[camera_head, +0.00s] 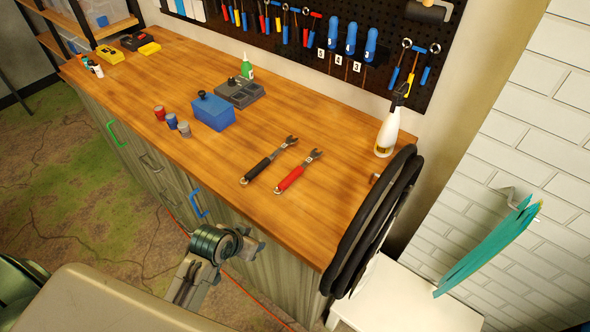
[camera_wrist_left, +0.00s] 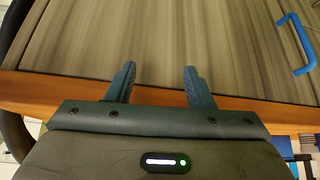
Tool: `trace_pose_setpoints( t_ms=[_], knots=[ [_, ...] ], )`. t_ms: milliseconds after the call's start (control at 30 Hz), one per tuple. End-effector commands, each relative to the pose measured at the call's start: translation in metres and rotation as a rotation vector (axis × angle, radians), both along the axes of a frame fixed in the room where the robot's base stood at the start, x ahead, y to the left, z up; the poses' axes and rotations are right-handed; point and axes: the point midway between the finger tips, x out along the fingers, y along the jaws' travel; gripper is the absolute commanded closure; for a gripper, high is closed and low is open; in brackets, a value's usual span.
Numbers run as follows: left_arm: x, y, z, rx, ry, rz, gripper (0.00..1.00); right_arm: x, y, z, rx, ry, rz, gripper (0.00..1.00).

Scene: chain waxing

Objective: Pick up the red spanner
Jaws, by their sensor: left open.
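The red spanner (camera_head: 290,179), with a red handle and metal head, lies flat on the wooden workbench (camera_head: 320,225). A similar black-handled spanner (camera_head: 258,168) lies to its left, roughly parallel and apart from it. My left gripper (camera_head: 187,287) is off the bench's front edge, in front of the cabinet and well short of the spanners. In the left wrist view its two dark fingers (camera_wrist_left: 158,82) are apart with nothing between them, against the cabinet front. The spanners are outside that view. My right gripper is not in view.
A blue box (camera_head: 213,112), small coloured cans (camera_head: 171,119) and a grey block (camera_head: 240,93) sit left of the spanners. A white spray bottle (camera_head: 388,132) stands behind right. Black tyres (camera_head: 372,225) hang at the right end. Bench around the red spanner is clear.

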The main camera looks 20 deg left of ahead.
Motion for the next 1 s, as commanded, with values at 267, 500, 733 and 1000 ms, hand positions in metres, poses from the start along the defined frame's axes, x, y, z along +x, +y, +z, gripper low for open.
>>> trace_pose_setpoints(
  t_ms=[267, 500, 733, 1000],
  knots=[
    [0.025, -0.014, 0.073, -0.026, -0.112, -0.07, 0.52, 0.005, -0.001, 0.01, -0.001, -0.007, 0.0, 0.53],
    [0.088, -0.023, 0.092, -0.073, -0.249, -0.122, 0.52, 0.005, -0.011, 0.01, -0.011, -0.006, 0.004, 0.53],
    [0.137, -0.028, 0.113, -0.108, -0.361, -0.153, 0.52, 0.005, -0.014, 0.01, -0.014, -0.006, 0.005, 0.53],
    [0.169, -0.038, 0.102, -0.117, -0.38, -0.157, 0.52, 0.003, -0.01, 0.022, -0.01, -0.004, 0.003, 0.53]
  ],
)
